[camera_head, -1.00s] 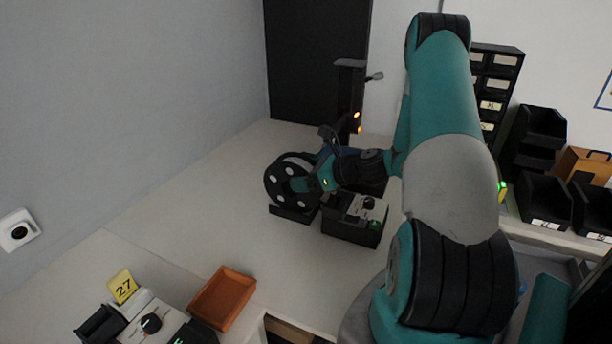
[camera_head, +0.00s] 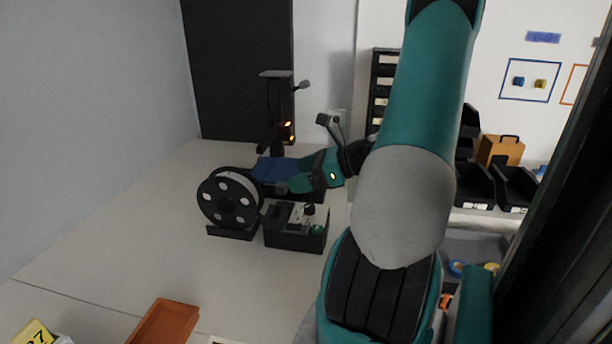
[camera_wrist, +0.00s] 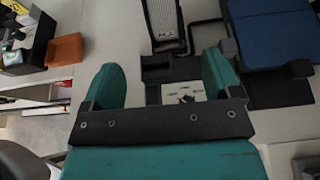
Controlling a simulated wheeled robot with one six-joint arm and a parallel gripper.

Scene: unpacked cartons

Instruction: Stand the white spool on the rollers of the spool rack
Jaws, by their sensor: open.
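The white spool (camera_head: 228,198), with white windings between black flanges, stands upright on the black spool rack (camera_head: 232,231) on the pale worktop. The rollers are hidden beneath it. In the wrist view the spool (camera_wrist: 164,22) shows edge-on at the top, beyond my fingertips. My gripper (camera_head: 290,186) is open and empty, to the right of the spool and apart from it. Its two teal fingers (camera_wrist: 162,72) are spread wide in the wrist view, with nothing held between them.
A black control box (camera_head: 296,236) stands right of the rack, close below my gripper. A machine with a blue plate (camera_head: 275,169) and a tall dark post is behind. An orange tray (camera_head: 165,322) lies at the front. The worktop left of the rack is clear.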

